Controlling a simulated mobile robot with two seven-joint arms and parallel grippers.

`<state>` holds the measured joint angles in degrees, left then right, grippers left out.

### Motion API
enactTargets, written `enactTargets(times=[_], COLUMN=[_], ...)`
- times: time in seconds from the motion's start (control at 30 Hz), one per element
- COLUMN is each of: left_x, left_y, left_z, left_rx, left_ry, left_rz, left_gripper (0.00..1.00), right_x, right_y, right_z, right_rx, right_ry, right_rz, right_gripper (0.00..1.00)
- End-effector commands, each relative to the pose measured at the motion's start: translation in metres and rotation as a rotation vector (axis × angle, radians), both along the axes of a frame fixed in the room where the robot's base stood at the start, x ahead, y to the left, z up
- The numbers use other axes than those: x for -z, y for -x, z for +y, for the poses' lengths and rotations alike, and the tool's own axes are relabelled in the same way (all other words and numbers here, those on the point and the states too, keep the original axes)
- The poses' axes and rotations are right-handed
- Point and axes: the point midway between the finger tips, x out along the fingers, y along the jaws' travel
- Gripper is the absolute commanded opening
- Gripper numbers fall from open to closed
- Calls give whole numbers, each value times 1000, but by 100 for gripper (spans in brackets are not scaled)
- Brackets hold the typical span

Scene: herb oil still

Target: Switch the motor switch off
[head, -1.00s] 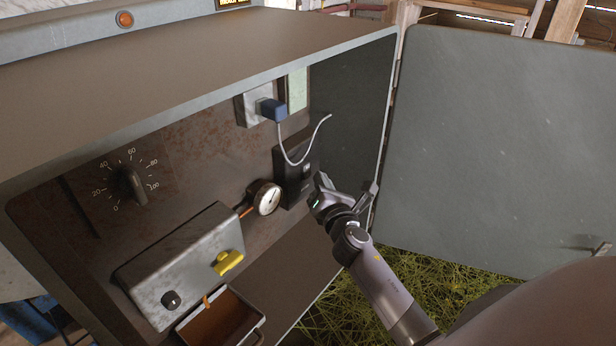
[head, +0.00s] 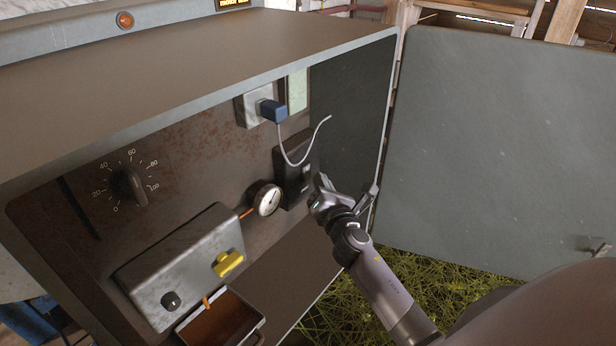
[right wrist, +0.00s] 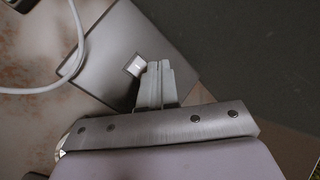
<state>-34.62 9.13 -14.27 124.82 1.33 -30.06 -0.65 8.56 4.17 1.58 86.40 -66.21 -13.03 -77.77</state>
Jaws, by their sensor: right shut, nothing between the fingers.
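The motor switch looks to be the dark box (head: 291,175) on the cabinet's back panel, below the blue plug; no label on it is readable. In the right wrist view the dark plate (right wrist: 125,50) carries a small light rocker (right wrist: 134,66). My right gripper (right wrist: 157,68) is shut and empty, its fingertips right beside the rocker; I cannot tell whether they touch it. In the head view the right gripper (head: 318,183) is at the box's lower right, its fingertips partly hidden. My left gripper is not in view.
A blue plug (head: 272,110) with a loose grey cable hangs above the box. A round gauge (head: 266,199), a grey box with a yellow knob (head: 228,263) and a dial (head: 132,186) are to the left. The open cabinet door (head: 490,150) stands at the right.

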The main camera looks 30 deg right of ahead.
Motion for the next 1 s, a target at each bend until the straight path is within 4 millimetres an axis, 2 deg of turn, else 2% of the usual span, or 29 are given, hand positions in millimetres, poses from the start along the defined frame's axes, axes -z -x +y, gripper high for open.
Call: enactTargets(times=[0.77,1.0], left_x=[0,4], left_y=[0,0], left_z=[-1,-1], left_rx=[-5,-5], left_ry=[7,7], left_rz=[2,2], left_gripper=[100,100], right_x=[0,1], right_y=[0,-7], right_z=[0,3], right_rx=[0,-1], right_ry=[0,0], right_rz=[0,-1], right_gripper=[0,0])
